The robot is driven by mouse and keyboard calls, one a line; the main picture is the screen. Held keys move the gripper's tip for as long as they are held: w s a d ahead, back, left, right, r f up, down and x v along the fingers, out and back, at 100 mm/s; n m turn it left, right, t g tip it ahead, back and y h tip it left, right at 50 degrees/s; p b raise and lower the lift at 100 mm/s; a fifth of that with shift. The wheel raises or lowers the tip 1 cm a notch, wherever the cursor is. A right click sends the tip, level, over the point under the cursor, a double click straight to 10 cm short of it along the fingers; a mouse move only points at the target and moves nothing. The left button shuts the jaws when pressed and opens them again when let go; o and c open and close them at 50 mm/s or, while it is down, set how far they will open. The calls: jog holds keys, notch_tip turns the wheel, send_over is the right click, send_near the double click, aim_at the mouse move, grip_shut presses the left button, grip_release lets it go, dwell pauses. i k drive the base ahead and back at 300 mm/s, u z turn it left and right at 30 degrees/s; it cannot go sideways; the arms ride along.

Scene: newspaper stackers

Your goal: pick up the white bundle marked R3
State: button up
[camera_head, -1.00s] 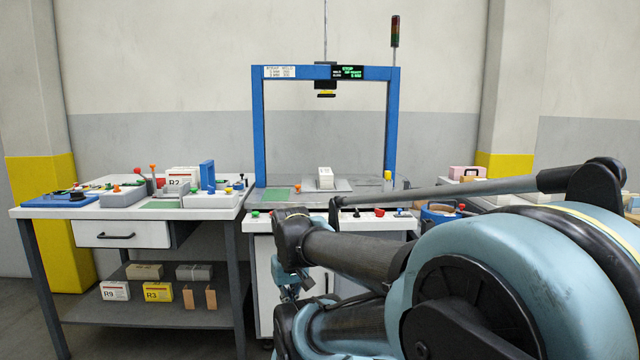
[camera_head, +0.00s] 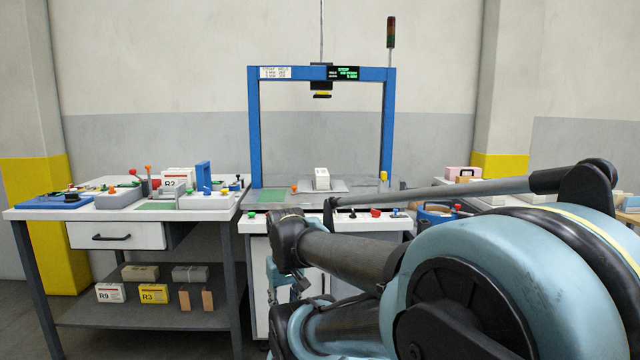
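A small white bundle (camera_head: 321,179) lies on the plate of the blue-framed strapping machine; I cannot read a mark on it. The mark R3 shows on a yellow box (camera_head: 153,293) on the lower shelf of the left table. A white box marked R9 (camera_head: 111,292) stands left of it. A white box that seems marked R2 (camera_head: 177,181) stands on the tabletop. My gripper (camera_head: 284,283) seems to be the pale blue part low in the middle, mostly hidden by my arm and blurred. Its fingers cannot be made out. It is apart from all the bundles.
The blue frame (camera_head: 254,140) stands over the machine's table. The left table (camera_head: 40,212) carries a blue tray and small tools. Grey bundles (camera_head: 190,273) and brown blocks (camera_head: 208,299) share the lower shelf. My arm hides much of the right side.

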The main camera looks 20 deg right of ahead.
aim_at(321, 175)
jog(key=u, duration=2.05)
jog(key=i, duration=1.75)
jog(key=z, duration=3.45)
